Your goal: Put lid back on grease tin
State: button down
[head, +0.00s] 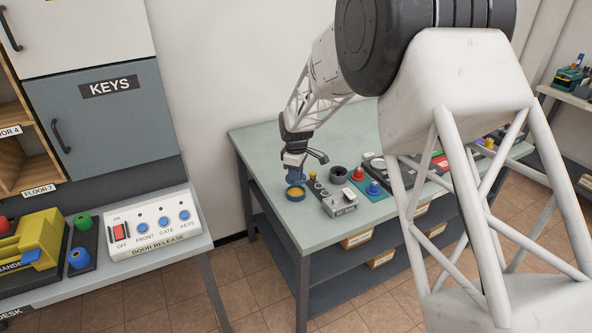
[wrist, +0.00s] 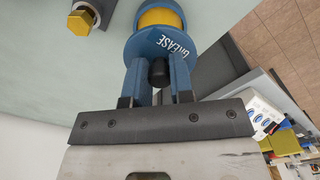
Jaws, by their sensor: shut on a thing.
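The grease tin (head: 296,200) is blue and stands uncovered near the left front part of the green table (head: 268,148), its yellow inside showing. In the wrist view the yellow inside of the tin (wrist: 160,17) shows at the top. My gripper (wrist: 158,73) is shut on the black knob of the blue lid (wrist: 175,43), which carries the word GREASE. In the head view my gripper (head: 296,172) is just above and behind the tin. The lid overlaps the near side of the tin in the wrist view. I cannot tell whether they touch.
Right of the tin stand a grey box (head: 340,203), a dark round cup (head: 338,175), and red (head: 357,174) and blue (head: 374,187) knobs. In the wrist view a yellow hex bolt head (wrist: 79,22) is at the upper left. The table behind and left of the tin is clear.

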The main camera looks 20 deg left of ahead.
jog(key=shift+f, duration=2.4)
jog(key=shift+f, duration=0.2)
dwell(0.6)
jog(key=shift+c, duration=2.2)
grip_release()
jog(key=shift+r, duration=0.15)
jog(key=shift+r, duration=3.35)
jog(key=shift+c, duration=0.2)
grip_shut()
